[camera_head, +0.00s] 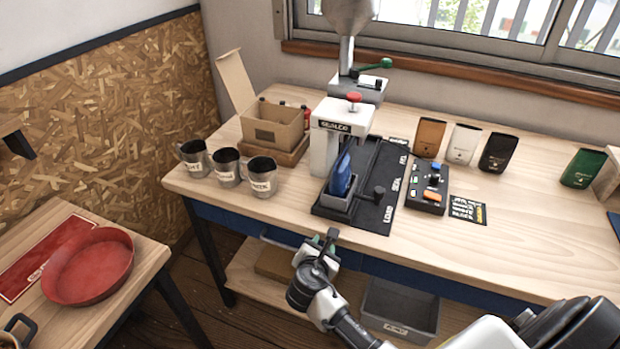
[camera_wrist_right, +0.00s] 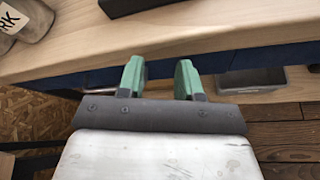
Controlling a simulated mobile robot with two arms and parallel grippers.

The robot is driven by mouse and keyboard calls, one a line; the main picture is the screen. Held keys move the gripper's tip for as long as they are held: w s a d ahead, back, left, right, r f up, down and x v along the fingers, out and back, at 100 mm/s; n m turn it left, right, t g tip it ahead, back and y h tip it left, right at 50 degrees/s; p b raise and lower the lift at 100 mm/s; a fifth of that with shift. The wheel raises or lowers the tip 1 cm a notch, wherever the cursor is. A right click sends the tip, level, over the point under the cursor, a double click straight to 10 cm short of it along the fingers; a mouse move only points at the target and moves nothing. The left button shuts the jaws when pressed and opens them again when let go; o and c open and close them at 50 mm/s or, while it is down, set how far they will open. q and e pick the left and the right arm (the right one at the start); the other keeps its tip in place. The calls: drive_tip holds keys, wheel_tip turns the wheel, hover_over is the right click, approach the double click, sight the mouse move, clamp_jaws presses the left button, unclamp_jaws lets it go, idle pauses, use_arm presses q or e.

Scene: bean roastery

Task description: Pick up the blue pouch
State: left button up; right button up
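The blue pouch (camera_head: 341,174) stands upright in a small grey holder (camera_head: 337,203) on the black sealer base, in front of the white sealer head (camera_head: 327,150). My right gripper (camera_head: 323,238) is in front of the table's front edge, nearer to me than the pouch and apart from it. In the right wrist view its two green fingertips (camera_wrist_right: 160,78) are spread with nothing between them. The pouch is not visible in the right wrist view. My left gripper is not in view.
Several metal cups (camera_head: 228,168) stand left of the sealer, with a cardboard box (camera_head: 275,128) behind. A control box (camera_head: 427,187) stands right. Brown, white, black and green pouches (camera_head: 583,168) stand toward the back. A grey bin (camera_head: 400,308) sits on the lower shelf. The table's right front is clear.

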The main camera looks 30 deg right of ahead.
sight(340, 160)
wheel_tip(340, 160, up, 16)
drive_tip(key=w+d+n+t+h, duration=0.1)
drive_tip(key=w+d+n+h, duration=0.15)
drive_tip(key=h, duration=0.25)
drive_tip(key=shift+n, duration=0.25)
drive_tip(key=p+x, duration=0.1)
drive_tip(key=x, duration=0.2)
drive_tip(key=p+x, duration=0.1)
drive_tip(key=x, duration=0.2)
drive_tip(key=r+p+x, duration=0.1)
drive_tip(key=x, duration=0.2)
drive_tip(key=shift+w, duration=0.4)
drive_tip(key=shift+w+d+f, duration=0.1)
drive_tip(key=shift+w+d, duration=0.1)
drive_tip(key=shift+w, duration=0.05)
drive_tip(key=shift+s, duration=0.1)
drive_tip(key=shift+c, duration=0.4)
clamp_jaws()
